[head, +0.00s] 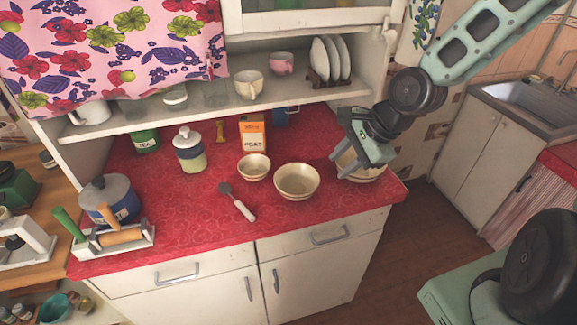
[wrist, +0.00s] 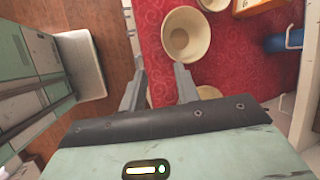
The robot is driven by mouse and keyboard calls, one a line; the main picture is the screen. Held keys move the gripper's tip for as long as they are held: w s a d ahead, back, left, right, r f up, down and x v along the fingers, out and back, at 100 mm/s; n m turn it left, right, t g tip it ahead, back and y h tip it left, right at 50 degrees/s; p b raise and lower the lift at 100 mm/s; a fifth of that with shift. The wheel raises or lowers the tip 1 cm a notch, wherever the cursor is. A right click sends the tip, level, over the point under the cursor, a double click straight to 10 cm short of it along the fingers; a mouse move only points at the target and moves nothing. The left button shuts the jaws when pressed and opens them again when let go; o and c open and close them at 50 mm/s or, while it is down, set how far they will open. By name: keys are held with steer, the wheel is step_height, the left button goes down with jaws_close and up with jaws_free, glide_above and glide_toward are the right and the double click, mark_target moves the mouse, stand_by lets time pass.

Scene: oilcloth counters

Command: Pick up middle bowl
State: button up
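The middle bowl (head: 297,181) is cream-coloured and stands upright on the red counter, empty. It also shows in the wrist view (wrist: 184,38), beyond my fingertips. A smaller bowl (head: 254,167) stands to its left, close beside it, and is cut off at the top of the wrist view (wrist: 212,4). A third bowl (head: 368,173) stands to the right, partly hidden by my gripper (head: 340,168). In the wrist view, my gripper (wrist: 159,72) is open with nothing between its fingertips. It is over the third bowl (wrist: 209,92), right of the middle bowl; I cannot tell whether it touches the third bowl.
An orange box (head: 253,134) and a blue mug (head: 287,116) stand behind the bowls. A spatula (head: 238,202) lies left of the middle bowl. A shelf (head: 230,112) overhangs the counter's back. The red counter (head: 310,217) is clear in front.

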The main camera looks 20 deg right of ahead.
steer(key=b, duration=0.3)
glide_above(305, 194)
steer(key=s+d, duration=0.2)
step_height(305, 194, down, 9)
steer(key=shift+d+p+x, duration=0.1)
steer(key=shift+p+x, duration=0.35)
steer(key=shift+x, duration=1.25)
steer(key=shift+d+p+x, duration=0.15)
steer(key=shift+p+x, duration=0.25)
steer(key=shift+x, duration=1.25)
steer(key=shift+w+f, duration=0.1)
steer(key=shift+w, duration=0.05)
steer(key=shift+c, duration=0.3)
jaws_close()
